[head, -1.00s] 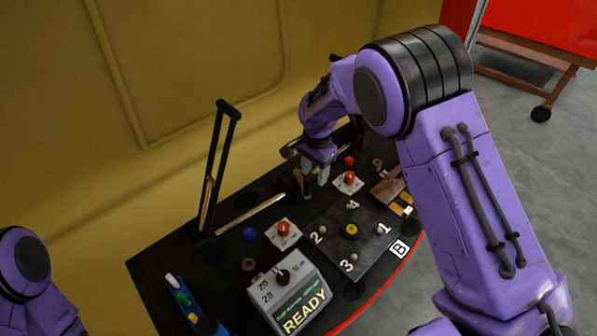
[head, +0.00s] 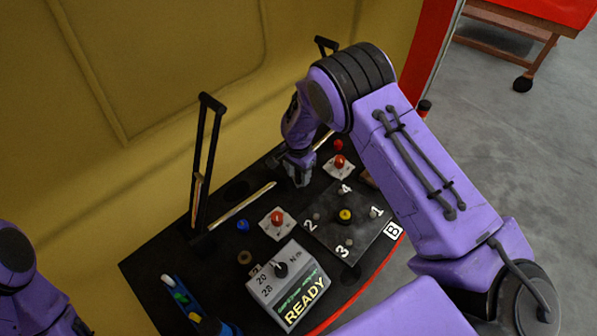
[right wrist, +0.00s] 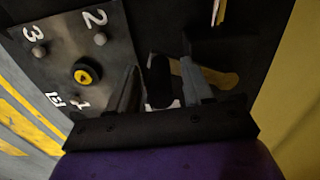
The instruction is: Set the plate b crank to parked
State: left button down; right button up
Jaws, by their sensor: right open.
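Plate B (head: 325,238) is a dark square panel on the black desk, with white numbers 1 to 4 around a yellow-centred black hub (head: 345,215). No crank arm is clear on it. In the right wrist view, the plate (right wrist: 62,52) is at upper left and the hub (right wrist: 87,74) shows a dark arrow mark. The 4 is not visible there. My right gripper (head: 300,180) is open, just beyond the plate's far left side. Its two fingers (right wrist: 160,68) are beside the plate in the wrist view, with a dark rounded shape between them. My left gripper is out of view.
A red button on a white base (head: 278,219) is left of the plate, another (head: 339,166) beyond it. A grey box reading READY (head: 290,285) stands in front. A tall black frame (head: 205,155) rises at the left. The yellow wall closes off the back.

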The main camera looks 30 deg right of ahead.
jog(key=shift+c, duration=0.4)
grip_shut()
jog(key=shift+d, duration=0.15)
